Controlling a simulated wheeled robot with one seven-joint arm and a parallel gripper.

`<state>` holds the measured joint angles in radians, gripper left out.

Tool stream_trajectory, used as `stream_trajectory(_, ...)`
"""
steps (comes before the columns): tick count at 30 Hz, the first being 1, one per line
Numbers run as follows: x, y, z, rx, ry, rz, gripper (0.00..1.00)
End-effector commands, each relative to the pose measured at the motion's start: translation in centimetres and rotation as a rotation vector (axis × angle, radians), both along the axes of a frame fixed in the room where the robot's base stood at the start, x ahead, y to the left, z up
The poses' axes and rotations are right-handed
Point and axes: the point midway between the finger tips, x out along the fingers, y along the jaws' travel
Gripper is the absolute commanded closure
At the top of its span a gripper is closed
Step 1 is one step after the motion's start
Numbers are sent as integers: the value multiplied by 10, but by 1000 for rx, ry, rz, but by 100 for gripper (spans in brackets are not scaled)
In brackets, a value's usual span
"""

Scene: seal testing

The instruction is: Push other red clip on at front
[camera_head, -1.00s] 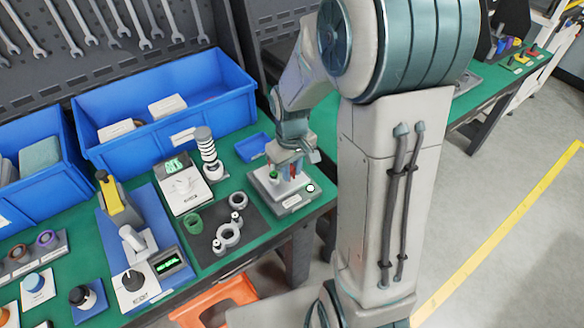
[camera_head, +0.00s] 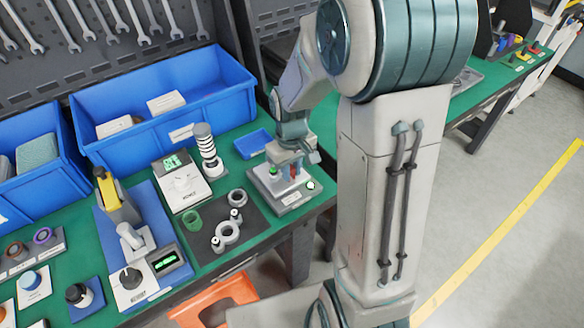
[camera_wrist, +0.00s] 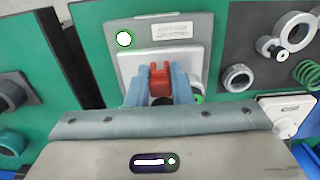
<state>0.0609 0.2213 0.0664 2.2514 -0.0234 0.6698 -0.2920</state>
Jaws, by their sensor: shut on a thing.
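The test fixture, a grey base plate (camera_head: 294,203) with a pale raised block, stands at the front right corner of the green bench. My gripper (camera_head: 290,168) is down over this block. In the wrist view, my gripper (camera_wrist: 161,88) has its blue-grey fingers shut on a red clip (camera_wrist: 160,75) at the block's edge. The pale block (camera_wrist: 190,62) and a round lit lamp (camera_wrist: 124,39) with a green rim show beside it. A green part (camera_head: 273,173) shows at the fixture's left. The clip's lower end and its seating are hidden by the fingers.
A dark mat (camera_head: 250,222) with grey rings and a green ring lies left of the fixture. A small blue tray (camera_head: 252,143) lies behind it. A white meter (camera_head: 183,185) and a striped cylinder (camera_head: 207,150) stand further left. The bench edge is close at the right.

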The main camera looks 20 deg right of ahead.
Motion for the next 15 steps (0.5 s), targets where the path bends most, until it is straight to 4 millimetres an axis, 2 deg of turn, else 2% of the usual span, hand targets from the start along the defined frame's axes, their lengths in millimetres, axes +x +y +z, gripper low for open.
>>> stream_trajectory(15, 0, 0, -9, 0, 0, 0, 99)
